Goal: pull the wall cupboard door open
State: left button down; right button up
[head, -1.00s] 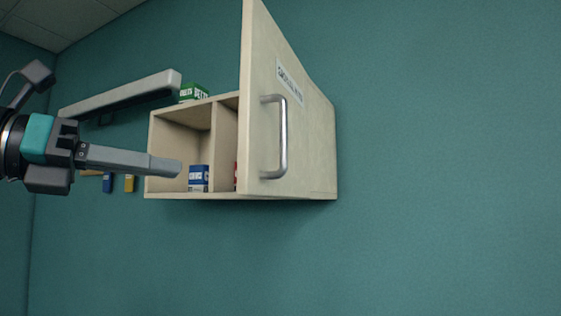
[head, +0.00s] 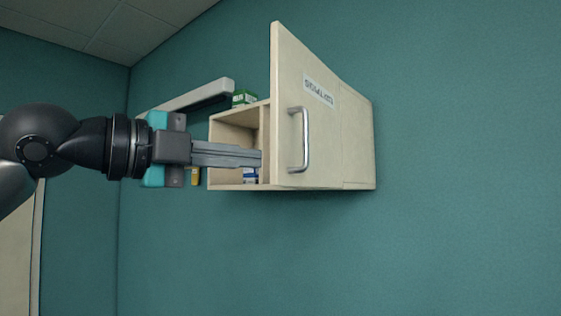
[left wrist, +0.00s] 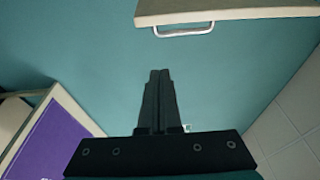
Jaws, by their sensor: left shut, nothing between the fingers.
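The pale wall cupboard (head: 228,187) hangs on the teal wall, its door (head: 335,145) standing open and jutting outward. The door has a metal bar handle (head: 305,140) and a white label. In the left wrist view the door edge (left wrist: 230,12) and the handle (left wrist: 185,31) show at the top. My left gripper (head: 258,159) is shut and empty. In the head view its fingers overlap the cupboard's open front, their tips left of the door edge and the handle. In the left wrist view the closed fingers (left wrist: 159,75) point toward the door, apart from the handle. My right gripper is out of view.
A green box (head: 244,97) sits on the cupboard top and a blue box (head: 250,175) is inside, partly hidden by my fingers. A long grey bar (head: 195,97) is left of the cupboard. A purple panel (left wrist: 55,140) shows at lower left. The wall at right is clear.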

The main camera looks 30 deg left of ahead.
aim_at(276, 165)
pick_arm(q)
jog(key=p+x, duration=0.2)
jog(key=x, duration=0.1)
jog(key=a+p+x, duration=0.1)
jog(key=p+x, duration=0.1)
jog(key=x, duration=0.1)
jog(key=p+x, duration=0.3)
jog(key=shift+w+a+f, duration=0.15)
jog(key=shift+w+a, duration=0.15)
jog(key=shift+w, duration=0.2)
jog(key=shift+s+a+p, duration=0.1)
jog(key=shift+a+p, duration=0.3)
jog(key=shift+a, duration=0.75)
